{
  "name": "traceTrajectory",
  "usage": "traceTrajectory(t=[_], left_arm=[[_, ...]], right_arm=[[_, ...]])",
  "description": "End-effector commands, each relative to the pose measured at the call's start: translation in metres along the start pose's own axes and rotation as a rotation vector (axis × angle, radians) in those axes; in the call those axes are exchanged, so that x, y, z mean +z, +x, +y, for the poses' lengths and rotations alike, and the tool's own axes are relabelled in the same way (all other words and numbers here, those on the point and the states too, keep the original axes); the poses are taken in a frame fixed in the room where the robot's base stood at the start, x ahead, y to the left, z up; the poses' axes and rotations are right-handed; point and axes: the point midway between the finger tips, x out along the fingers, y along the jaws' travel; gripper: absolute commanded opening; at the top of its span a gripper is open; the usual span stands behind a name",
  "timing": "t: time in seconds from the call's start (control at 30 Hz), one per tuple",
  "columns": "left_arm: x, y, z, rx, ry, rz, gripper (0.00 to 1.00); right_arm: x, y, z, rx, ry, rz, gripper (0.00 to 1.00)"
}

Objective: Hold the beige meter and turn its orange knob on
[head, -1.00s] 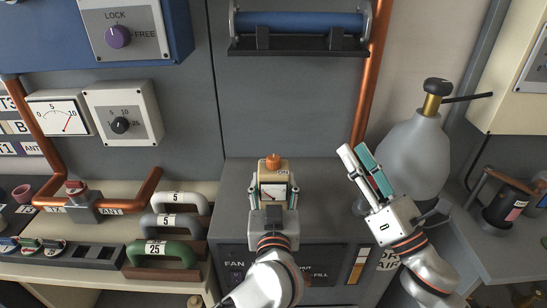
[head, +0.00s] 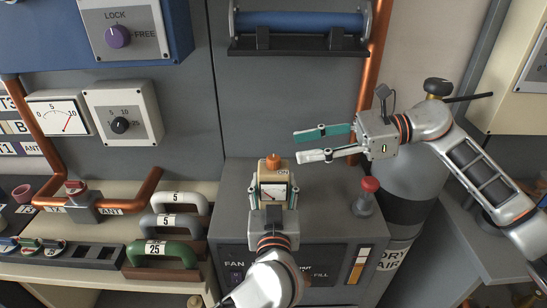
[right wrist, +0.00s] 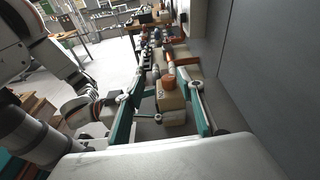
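The beige meter (head: 273,178) stands upright on the grey cabinet top, its dial facing me. Its orange knob (head: 273,161) sits on top. My left gripper (head: 273,192) has its fingers on both sides of the meter and looks shut on it. My right gripper (head: 310,144) is open and empty, up and to the right of the knob, its fingers pointing left. In the right wrist view the orange knob (right wrist: 169,81) and the meter (right wrist: 171,98) show beyond and between the open fingers; the knob looks untouched.
A red-topped plunger (head: 368,195) stands on the cabinet right of the meter. A grey bottle (head: 405,170) is behind my right arm. Handled weights (head: 170,250) lie left. A shelf with a blue cylinder (head: 298,24) hangs above.

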Motion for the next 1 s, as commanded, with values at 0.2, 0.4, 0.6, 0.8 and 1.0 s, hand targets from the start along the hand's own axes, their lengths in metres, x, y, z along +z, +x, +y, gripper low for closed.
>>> traceTrajectory(t=[0.2,0.4,0.6,0.8,1.0], left_arm=[[-0.002,0.000,0.000,0.000,0.000,0.003,0.12],[-0.001,0.000,0.000,0.000,0.000,0.003,0.12],[-0.001,0.000,0.000,0.000,0.000,0.003,0.12],[-0.002,0.000,0.000,0.000,0.000,0.003,0.12],[-0.002,0.000,0.000,0.000,0.000,0.003,0.12]], right_arm=[[-0.006,-0.029,-0.014,0.016,0.048,0.146,0.38],[-0.009,-0.028,-0.016,0.020,0.066,0.177,0.38],[-0.015,0.003,-0.014,0.022,0.065,0.175,0.38],[-0.021,0.042,-0.013,0.021,0.065,0.174,0.38],[-0.026,0.069,-0.013,0.020,0.066,0.174,0.38]])
